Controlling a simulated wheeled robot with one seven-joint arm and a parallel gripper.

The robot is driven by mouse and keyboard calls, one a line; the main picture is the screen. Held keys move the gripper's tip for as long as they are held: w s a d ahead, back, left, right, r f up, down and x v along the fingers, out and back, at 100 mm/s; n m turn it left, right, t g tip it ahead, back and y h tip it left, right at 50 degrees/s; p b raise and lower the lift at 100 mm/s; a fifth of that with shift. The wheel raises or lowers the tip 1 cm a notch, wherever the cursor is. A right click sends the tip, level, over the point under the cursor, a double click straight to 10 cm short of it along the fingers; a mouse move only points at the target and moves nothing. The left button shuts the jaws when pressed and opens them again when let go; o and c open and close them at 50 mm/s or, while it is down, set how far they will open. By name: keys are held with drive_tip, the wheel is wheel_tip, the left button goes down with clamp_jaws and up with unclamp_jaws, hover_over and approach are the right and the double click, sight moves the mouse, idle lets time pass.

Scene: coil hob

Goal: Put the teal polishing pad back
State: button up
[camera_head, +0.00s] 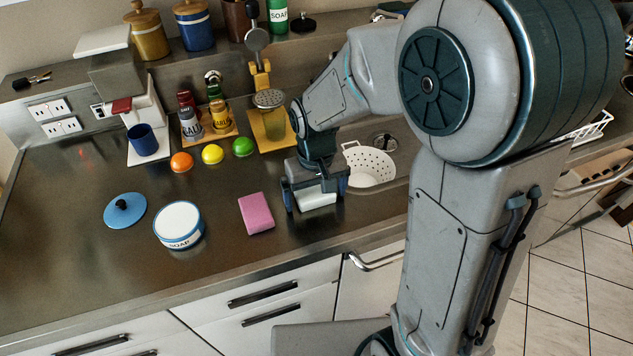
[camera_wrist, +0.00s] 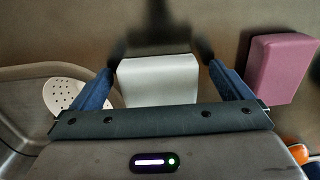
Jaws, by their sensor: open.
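I cannot make out a teal pad in either view. My gripper (camera_head: 317,200) points down close over the counter, left of the sink. Its fingers stand open on either side of a pale white block (camera_head: 319,198). In the wrist view the block (camera_wrist: 158,82) lies between the fingers, with a gap visible on at least one side. I cannot tell whether any part of it is teal. A pink sponge-like block (camera_head: 256,213) lies flat on the counter, left of my gripper; it also shows at the right of the wrist view (camera_wrist: 282,68).
A white tub marked SOAP (camera_head: 179,225) and a blue lid (camera_head: 125,210) stand left of the pink block. Orange, yellow and green balls (camera_head: 212,154) lie behind. A white colander (camera_head: 369,165) sits in the sink at right. The front counter is clear.

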sight(316, 195)
wheel_tip(316, 195, up, 12)
drive_tip(key=s+d+f+m+t, duration=0.1)
drive_tip(key=s+d+m+t, duration=0.2)
drive_tip(key=s+d, duration=0.8)
drive_tip(key=shift+s+d, duration=0.15)
drive_tip(key=shift+d, duration=0.25)
